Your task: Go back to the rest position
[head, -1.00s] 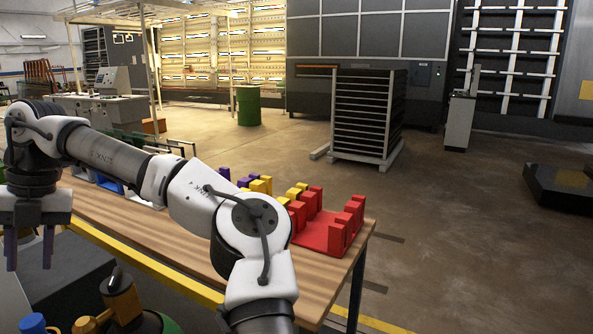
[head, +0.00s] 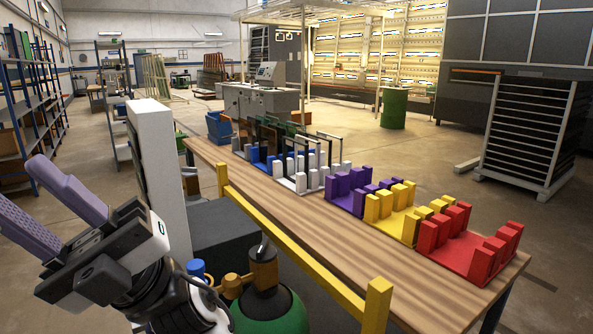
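My gripper (head: 20,190) is at the lower left of the head view, with its two purple fingers pointing up and to the left. The fingers stand apart with nothing between them, so it is open and empty. The gripper is off to the left of the wooden table (head: 300,225) and clear of it. My arm is folded low at the bottom left, and most of it is out of view.
Red (head: 465,250), yellow (head: 385,222), purple (head: 345,193) and white (head: 300,183) slotted racks stand on the table, with dark panels (head: 268,135) farther back. A yellow rail (head: 290,255) runs along its near side. A white upright panel (head: 160,175) and green tank (head: 270,312) are near my gripper.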

